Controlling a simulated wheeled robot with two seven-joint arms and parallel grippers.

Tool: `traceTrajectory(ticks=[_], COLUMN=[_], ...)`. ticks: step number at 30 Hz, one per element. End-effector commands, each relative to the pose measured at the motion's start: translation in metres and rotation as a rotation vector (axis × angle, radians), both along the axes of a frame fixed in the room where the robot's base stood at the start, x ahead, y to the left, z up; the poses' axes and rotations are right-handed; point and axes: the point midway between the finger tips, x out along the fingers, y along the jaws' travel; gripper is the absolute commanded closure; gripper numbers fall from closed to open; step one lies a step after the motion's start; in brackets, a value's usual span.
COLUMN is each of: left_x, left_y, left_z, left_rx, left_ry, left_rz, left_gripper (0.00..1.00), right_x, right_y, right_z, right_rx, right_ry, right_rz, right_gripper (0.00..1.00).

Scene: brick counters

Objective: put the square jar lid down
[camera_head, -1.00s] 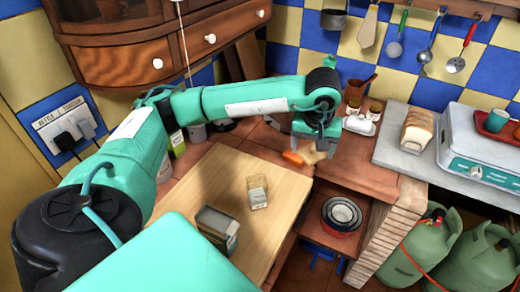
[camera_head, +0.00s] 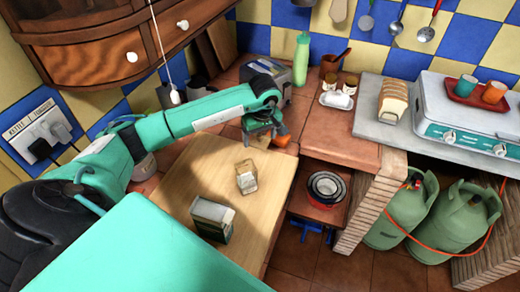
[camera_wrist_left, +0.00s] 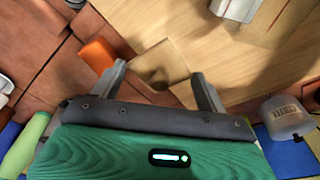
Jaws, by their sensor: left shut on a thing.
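The square jar lid (camera_wrist_left: 160,65) is a thin, light wooden plate with a small round dark spot or knob in its middle. My left gripper (camera_wrist_left: 158,70) is shut on it, one finger at each side. In the head view the left gripper (camera_head: 262,130) hangs over the far edge of the wooden board, with the lid (camera_head: 258,142) partly hidden under it. A small clear square jar (camera_head: 246,178) stands on the board, nearer than the gripper. My right gripper is in neither view.
The wooden board (camera_head: 190,178) also bears a dark green and white tin (camera_head: 212,218). An orange object (camera_head: 281,135) lies just right of the gripper. A toaster (camera_head: 270,76) and a green bottle (camera_head: 302,58) stand behind.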

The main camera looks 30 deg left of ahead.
Motion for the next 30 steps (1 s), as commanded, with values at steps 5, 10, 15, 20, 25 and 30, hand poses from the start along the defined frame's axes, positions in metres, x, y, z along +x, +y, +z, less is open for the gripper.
traceTrajectory(ticks=[5, 10, 15, 20, 25, 30], left_x=[0.0, 0.0, -0.001, 0.0, 0.001, 0.0], left_y=[0.0, 0.0, -0.001, 0.0, 0.0, 0.0], left_z=[-0.029, -0.04, -0.062, -0.08, -0.08, -0.085], left_rx=[-0.001, -0.002, -0.002, -0.001, -0.001, 0.0], left_ry=[0.002, 0.001, 0.004, 0.0, -0.002, -0.001], left_rz=[0.0, 0.0, 0.0, 0.0, -0.001, -0.001], left_gripper=[0.46, 0.46, 0.46, 0.46, 0.46, 0.46], right_x=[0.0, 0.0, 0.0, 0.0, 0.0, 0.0], right_y=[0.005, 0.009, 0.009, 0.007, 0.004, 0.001], right_z=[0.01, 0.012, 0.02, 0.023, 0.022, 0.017], right_rx=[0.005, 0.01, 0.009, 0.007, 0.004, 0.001], right_ry=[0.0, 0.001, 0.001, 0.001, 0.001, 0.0], right_rz=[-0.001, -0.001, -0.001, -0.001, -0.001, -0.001], right_gripper=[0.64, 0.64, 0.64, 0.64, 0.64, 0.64])
